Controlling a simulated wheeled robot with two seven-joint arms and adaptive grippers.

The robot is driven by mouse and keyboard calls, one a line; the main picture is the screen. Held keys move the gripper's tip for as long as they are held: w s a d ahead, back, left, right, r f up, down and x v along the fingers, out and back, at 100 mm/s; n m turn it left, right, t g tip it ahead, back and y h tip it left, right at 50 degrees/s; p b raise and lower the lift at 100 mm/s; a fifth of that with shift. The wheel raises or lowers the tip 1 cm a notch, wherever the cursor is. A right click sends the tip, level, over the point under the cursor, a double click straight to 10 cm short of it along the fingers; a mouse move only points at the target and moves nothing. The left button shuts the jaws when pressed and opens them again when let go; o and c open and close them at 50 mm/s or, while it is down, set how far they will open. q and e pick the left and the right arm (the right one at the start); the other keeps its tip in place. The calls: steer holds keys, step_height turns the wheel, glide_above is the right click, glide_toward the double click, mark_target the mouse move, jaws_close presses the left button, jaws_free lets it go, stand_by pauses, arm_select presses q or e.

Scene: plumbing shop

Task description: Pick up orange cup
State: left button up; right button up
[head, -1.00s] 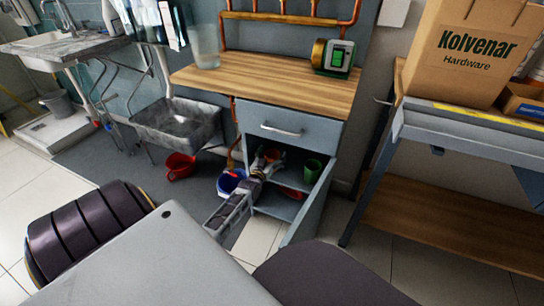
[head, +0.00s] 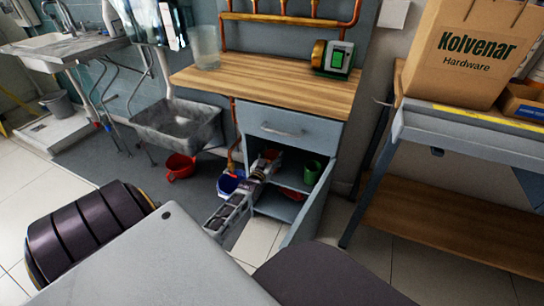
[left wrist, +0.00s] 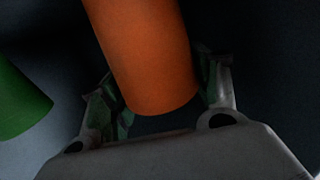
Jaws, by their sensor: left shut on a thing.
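The orange cup (left wrist: 143,45) stands out large in the left wrist view, between the two fingers of my left gripper (left wrist: 160,92). The gripper is shut on the cup, with a finger on each side. In the head view my left gripper (head: 262,168) reaches into the open cabinet under the wooden counter, and the orange cup (head: 270,154) shows only as a small patch at its fingers. A green cup (head: 312,172) stands to the right inside the cabinet. It also shows at the left of the left wrist view (left wrist: 20,103). My right gripper is not in view.
The cabinet door (head: 310,210) stands open right of my forearm. A red item (head: 291,195) lies low in the cabinet. A blue container (head: 229,183) and a red one (head: 180,166) are on the floor to the left. A drawer (head: 288,126) is above the opening.

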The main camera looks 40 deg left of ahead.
arm_select(q)
steer(key=r+p+v, duration=0.1)
steer(key=p+v, duration=0.3)
steer(key=v, duration=0.5)
steer(key=r+p+v, duration=0.2)
steer(key=p+v, duration=0.3)
steer(key=v, duration=0.4)
steer(key=shift+r, duration=0.25)
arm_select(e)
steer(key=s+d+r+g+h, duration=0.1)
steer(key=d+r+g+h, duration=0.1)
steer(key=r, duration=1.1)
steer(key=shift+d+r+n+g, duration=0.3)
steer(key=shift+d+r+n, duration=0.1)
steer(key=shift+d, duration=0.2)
